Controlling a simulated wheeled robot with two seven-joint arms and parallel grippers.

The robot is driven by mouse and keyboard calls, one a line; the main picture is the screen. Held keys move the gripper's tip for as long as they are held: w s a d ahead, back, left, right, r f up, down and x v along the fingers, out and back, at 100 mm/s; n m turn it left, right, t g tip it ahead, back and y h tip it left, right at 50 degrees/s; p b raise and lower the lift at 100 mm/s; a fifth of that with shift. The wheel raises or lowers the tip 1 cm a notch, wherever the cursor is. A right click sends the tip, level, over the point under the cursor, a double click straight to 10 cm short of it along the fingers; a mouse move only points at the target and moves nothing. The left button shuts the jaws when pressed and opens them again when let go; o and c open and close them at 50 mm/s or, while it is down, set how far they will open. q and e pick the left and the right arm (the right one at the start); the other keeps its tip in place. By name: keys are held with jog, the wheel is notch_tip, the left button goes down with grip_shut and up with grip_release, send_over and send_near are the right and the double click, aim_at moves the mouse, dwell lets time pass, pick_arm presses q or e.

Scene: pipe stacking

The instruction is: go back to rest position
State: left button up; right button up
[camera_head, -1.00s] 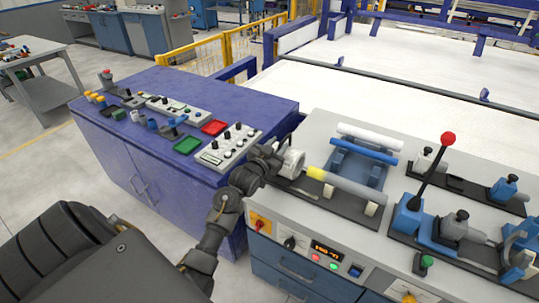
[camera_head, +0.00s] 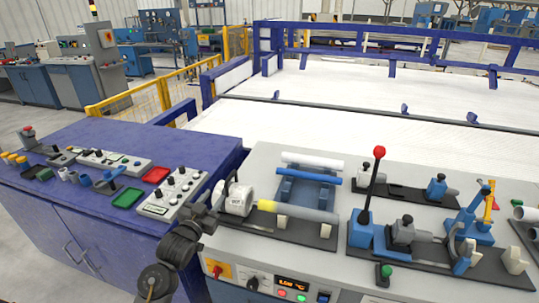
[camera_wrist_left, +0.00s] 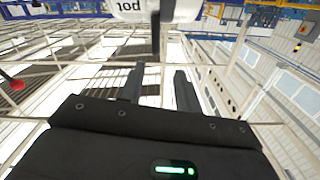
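My left gripper (camera_head: 214,197) is beside the left end of the white chuck (camera_head: 237,198) on the grey bench; its fingertips are hard to make out there. In the left wrist view its two dark fingers (camera_wrist_left: 160,78) stand apart with nothing held between them. A grey pipe with a yellow end (camera_head: 298,211) lies on supports right of the chuck. A white pipe (camera_head: 313,160) and a blue pipe (camera_head: 308,177) lie on the blue rack behind it. My right gripper is not in view.
A red-knobbed lever (camera_head: 376,170) and blue clamp fixtures stand on the bench's right. A purple-blue cabinet (camera_head: 195,146) with control boxes and red and green trays is at left. A wide white surface (camera_head: 330,120) with blue rails lies behind the bench.

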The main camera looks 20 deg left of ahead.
pick_arm(q)
jog(key=s+d+f+g+h, duration=0.1)
jog(key=s+d+f+g, duration=0.75)
jog(key=s+f, duration=0.5)
jog(key=s+d+f+g+h, duration=0.1)
jog(key=s+d+f+g, duration=0.15)
jog(key=s, duration=0.65)
jog(key=s+d+f+g, duration=0.2)
jog(key=s+d+g, duration=0.2)
jog(key=s, duration=0.5)
notch_tip(320, 180, down, 25)
jog(key=s+m, duration=0.1)
jog(key=s+a+f+g, duration=0.2)
jog(key=s+f, duration=1.4)
jog(key=shift+s+a, duration=0.35)
jog(key=shift+s, duration=0.05)
